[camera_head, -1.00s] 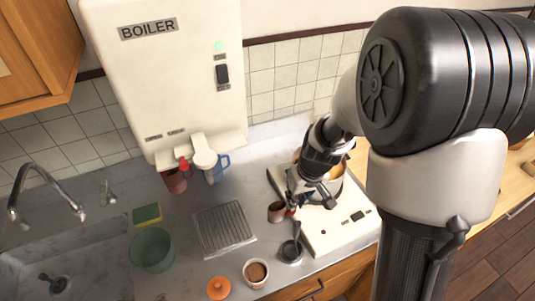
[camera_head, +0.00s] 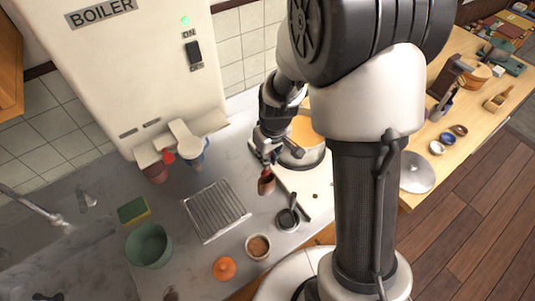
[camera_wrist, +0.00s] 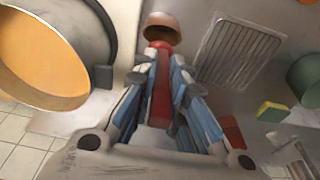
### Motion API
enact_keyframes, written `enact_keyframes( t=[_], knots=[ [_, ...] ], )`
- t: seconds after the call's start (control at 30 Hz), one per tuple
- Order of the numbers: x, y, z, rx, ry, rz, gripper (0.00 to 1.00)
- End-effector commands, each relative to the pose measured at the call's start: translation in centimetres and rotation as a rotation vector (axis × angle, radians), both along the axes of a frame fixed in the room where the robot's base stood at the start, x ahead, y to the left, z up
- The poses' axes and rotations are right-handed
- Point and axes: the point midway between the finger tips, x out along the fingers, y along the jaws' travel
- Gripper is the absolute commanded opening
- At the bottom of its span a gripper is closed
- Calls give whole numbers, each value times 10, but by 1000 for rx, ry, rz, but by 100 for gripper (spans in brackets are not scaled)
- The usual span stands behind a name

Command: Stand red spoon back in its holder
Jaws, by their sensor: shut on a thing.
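My gripper (camera_head: 268,158) is shut on the red spoon (camera_wrist: 160,92), which runs lengthwise between the fingers in the wrist view. A small brown cup (camera_head: 266,186), which looks like the holder, stands on the counter just below my gripper. In the wrist view the cup (camera_wrist: 163,22) is just beyond the spoon's far red end. That end overlaps the cup's near edge; I cannot tell whether it is inside the cup. In the head view a bit of red shows at the cup's mouth, and my gripper hides most of the spoon.
A pot (camera_head: 303,155) of orange soup stands right beside my gripper. A small black pan (camera_head: 288,219), a cup of brown powder (camera_head: 258,246) and an orange lid (camera_head: 224,268) are in front. A drain grille (camera_head: 215,210), green bowl (camera_head: 148,244) and sponge (camera_head: 132,210) are left.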

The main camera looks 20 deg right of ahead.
Motion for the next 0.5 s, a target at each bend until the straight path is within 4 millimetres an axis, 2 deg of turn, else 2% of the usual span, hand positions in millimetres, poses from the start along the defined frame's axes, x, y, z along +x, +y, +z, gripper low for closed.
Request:
enact_keyframes(
  t=[0.1, 0.5],
  knots=[
    [0, 0, -14, 0, -1, 0, 0],
    [0, 0, -51, 0, 0, 0, 0]
  ],
)
